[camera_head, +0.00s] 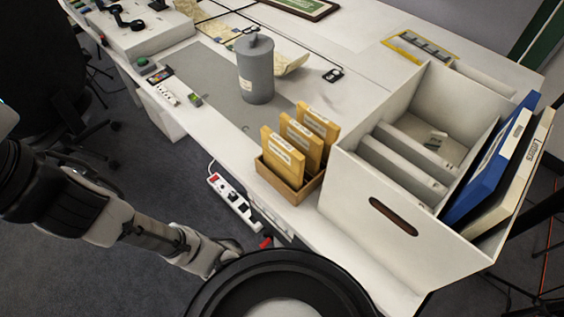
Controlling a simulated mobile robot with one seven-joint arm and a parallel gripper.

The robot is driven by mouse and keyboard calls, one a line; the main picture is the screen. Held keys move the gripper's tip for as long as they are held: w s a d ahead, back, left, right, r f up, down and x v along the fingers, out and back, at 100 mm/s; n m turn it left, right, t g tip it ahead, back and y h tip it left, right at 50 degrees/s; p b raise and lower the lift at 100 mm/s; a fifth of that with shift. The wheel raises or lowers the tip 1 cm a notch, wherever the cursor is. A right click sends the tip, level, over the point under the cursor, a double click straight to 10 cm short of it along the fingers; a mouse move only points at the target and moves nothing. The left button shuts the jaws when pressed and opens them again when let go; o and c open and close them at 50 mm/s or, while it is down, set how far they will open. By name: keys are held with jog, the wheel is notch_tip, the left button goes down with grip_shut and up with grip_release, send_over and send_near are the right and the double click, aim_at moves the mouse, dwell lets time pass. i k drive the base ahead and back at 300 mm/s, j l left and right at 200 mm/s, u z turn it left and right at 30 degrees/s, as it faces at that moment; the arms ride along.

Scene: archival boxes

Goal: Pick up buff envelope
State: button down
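Several buff envelopes stand upright, spaced apart, in a small brown wooden tray (294,192) near the front edge of the table. The front-left buff envelope (281,159) has a pale label, as do the middle buff envelope (300,142) and the back-right buff envelope (319,125). My arm reaches in from the left, below the table's front edge. Its end, my gripper (232,248), is low and left of the tray, clear of the envelopes. It is partly hidden by a round black part of my own body, so its fingers cannot be made out.
A large white box (372,215) stands right of the tray, holding grey boxes (402,163) and a blue folder (487,165). A grey canister (256,72) stands behind the tray. A power strip (231,199) is below the table edge. Clear tabletop (215,82) lies left of the canister.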

aim_at(284, 160)
jog(key=k+j+z, duration=0.15)
jog(key=z, duration=0.35)
jog(key=k+z, duration=0.25)
jog(key=z, duration=0.25)
